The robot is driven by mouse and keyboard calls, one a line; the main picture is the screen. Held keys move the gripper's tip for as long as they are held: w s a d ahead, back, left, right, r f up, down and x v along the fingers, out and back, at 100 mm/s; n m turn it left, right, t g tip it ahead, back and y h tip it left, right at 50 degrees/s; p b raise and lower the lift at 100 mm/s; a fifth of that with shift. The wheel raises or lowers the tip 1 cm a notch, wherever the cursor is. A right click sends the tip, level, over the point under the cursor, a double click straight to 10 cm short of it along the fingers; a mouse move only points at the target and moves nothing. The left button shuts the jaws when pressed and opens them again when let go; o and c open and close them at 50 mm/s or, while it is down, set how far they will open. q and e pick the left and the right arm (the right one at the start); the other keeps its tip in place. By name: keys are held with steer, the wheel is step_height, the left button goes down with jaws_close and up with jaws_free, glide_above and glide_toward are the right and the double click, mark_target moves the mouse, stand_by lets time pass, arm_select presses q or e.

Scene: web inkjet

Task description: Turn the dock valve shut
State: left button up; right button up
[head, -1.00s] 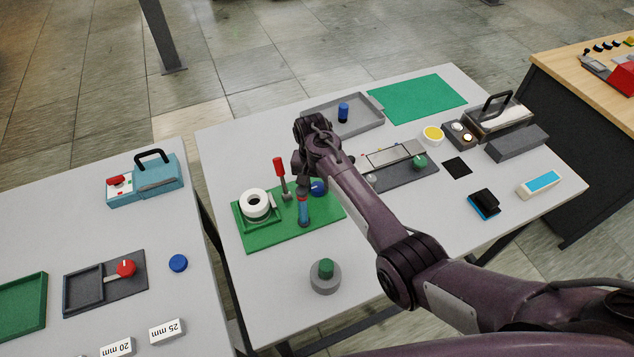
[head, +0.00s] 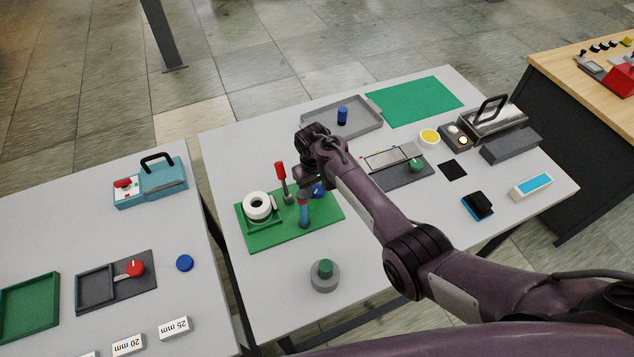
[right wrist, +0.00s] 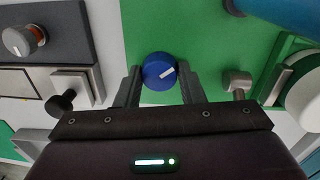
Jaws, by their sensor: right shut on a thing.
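The dock valve appears as a round blue knob (head: 318,191) with a white pointer line, on the green board (head: 272,240) at the left of the middle table. In the right wrist view the blue knob (right wrist: 158,68) sits between both fingers, and its white line points up and to the right. My right gripper (right wrist: 160,86) is shut on the knob. In the head view the gripper is partly hidden by my own wrist. My left gripper is not in view.
Close to the knob on the green board stand a blue-and-grey cylinder (head: 303,212), a red-handled lever (head: 281,173) and a white roll (head: 257,206). A grey plate with a green knob (head: 416,165) lies to the right. A round grey base with a green top (head: 325,275) stands in front.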

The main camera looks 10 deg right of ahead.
mark_target(317, 190)
steer(key=n+p, duration=0.1)
steer(key=n, duration=0.3)
steer(key=shift+r+n, duration=0.1)
steer(key=shift+n, duration=0.2)
steer(key=n, duration=0.5)
steer(key=shift+t+y+p, duration=0.3)
steer(key=shift+p, duration=0.05)
steer(key=shift+n, duration=0.3)
steer(key=o, duration=1)
steer(key=r, duration=0.7)
steer(key=shift+s+r, duration=0.25)
steer(key=shift+r, duration=0.05)
